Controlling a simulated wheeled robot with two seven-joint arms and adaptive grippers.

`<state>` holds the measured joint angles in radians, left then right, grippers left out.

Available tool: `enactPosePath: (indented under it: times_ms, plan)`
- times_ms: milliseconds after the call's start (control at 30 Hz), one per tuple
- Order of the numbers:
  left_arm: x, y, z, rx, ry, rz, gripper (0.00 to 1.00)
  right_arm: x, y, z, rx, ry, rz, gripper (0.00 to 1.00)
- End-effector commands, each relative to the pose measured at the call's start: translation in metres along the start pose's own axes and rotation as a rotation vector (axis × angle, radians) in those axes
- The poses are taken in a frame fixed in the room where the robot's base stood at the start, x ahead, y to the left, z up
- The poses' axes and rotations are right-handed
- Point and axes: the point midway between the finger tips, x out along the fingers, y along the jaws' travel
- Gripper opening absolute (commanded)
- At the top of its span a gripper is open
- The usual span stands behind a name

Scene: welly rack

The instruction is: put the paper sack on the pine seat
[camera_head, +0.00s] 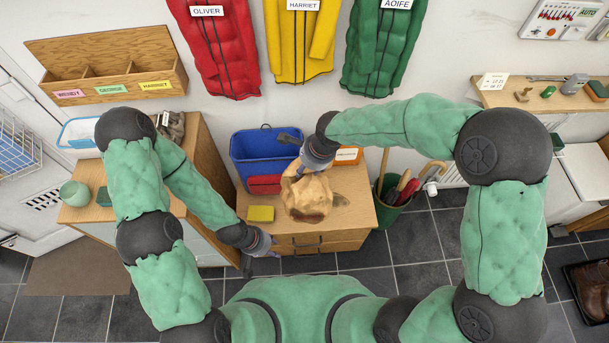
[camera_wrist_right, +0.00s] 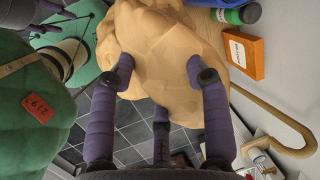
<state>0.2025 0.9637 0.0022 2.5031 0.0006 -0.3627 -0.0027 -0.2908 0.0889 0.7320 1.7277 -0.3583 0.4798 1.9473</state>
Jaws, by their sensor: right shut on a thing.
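The tan, crumpled paper sack (camera_head: 306,198) is over the wooden top of the pine seat (camera_head: 350,222), a low unit with drawers. My right gripper (camera_head: 312,160) reaches down on the sack's upper end and is shut on it. In the right wrist view the purple fingers grip the sack (camera_wrist_right: 160,45), which fills the upper middle. I cannot tell whether the sack's bottom touches the seat. My left gripper (camera_head: 262,243) is low at the seat's front left corner, apart from the sack; its finger opening is unclear.
On the seat are a blue bin (camera_head: 262,150), a red item (camera_head: 264,184), a yellow block (camera_head: 260,213) and an orange box (camera_head: 347,155). A green stand (camera_head: 390,194) with handles is at its right. The seat's front right is clear.

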Motion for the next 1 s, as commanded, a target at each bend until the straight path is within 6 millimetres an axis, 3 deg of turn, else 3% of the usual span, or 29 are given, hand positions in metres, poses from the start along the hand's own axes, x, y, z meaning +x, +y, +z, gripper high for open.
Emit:
enactPosePath:
  times_ms: [533, 800, 1000]
  plan:
    - [0.017, -0.006, 0.0, 0.0, -0.001, 0.0, 0.4, 0.025, -0.017, -0.092, 0.005, 0.002, -0.009, 0.0]
    - [0.028, -0.01, -0.001, 0.0, -0.001, 0.0, 0.4, 0.055, -0.017, -0.124, 0.002, 0.002, -0.008, 0.0]
    - [0.03, -0.011, -0.001, 0.0, 0.0, 0.0, 0.4, 0.063, -0.018, -0.135, 0.001, 0.002, -0.01, 0.0]
